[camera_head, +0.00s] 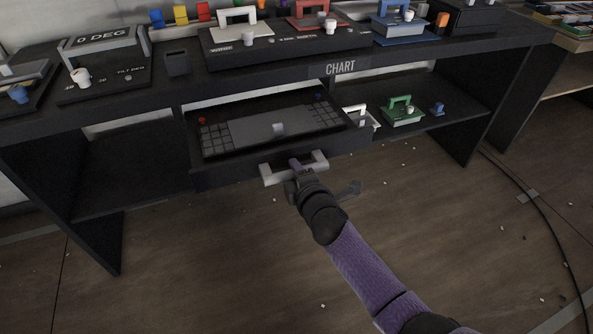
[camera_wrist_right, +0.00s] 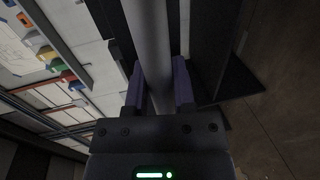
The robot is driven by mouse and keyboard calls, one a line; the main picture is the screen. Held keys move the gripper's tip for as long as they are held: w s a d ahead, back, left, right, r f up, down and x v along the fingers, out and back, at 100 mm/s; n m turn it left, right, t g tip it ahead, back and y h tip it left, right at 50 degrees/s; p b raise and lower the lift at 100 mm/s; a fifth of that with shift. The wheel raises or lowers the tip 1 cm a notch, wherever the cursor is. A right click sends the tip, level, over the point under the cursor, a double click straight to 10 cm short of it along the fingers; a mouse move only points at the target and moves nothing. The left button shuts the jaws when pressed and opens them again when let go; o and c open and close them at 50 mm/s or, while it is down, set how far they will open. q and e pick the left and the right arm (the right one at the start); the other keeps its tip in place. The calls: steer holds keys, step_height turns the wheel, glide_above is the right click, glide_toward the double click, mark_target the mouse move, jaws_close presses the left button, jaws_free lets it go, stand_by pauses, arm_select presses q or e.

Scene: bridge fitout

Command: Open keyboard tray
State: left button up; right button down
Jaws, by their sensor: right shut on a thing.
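The keyboard tray (camera_head: 220,172) is a dark drawer under the black desk. It stands out from the desk front, and a dark keyboard (camera_head: 270,127) with grey keys shows inside it. A light grey bar handle (camera_head: 267,174) is fixed to the tray's front. My right gripper (camera_head: 296,166) is at the handle, its fingers on either side of the bar. In the right wrist view the grey bar (camera_wrist_right: 150,45) runs between the two purple fingers, and the right gripper (camera_wrist_right: 159,88) is shut on it. My left gripper is in neither view.
The desktop (camera_head: 190,85) carries panels with handles and knobs. A lower shelf right of the tray holds a green block with a handle (camera_head: 403,112) and a small blue piece (camera_head: 437,108). A black cable (camera_head: 545,215) lies on the floor at right. The floor before the tray is mostly clear, with small scraps.

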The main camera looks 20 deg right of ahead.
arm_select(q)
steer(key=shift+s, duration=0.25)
arm_select(e)
steer(key=shift+s, duration=0.15)
steer(key=shift+c, duration=2.2)
jaws_free()
steer(key=shift+s, duration=0.25)
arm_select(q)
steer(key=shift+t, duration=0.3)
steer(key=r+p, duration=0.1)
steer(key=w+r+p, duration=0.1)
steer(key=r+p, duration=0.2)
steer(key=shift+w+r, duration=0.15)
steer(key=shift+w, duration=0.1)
arm_select(e)
steer(key=s+r, duration=0.1)
steer(key=s, duration=0.8)
steer(key=shift+d+r, duration=0.2)
steer(key=shift+r, duration=0.2)
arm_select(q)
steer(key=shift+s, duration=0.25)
arm_select(e)
steer(key=shift+s, duration=0.1)
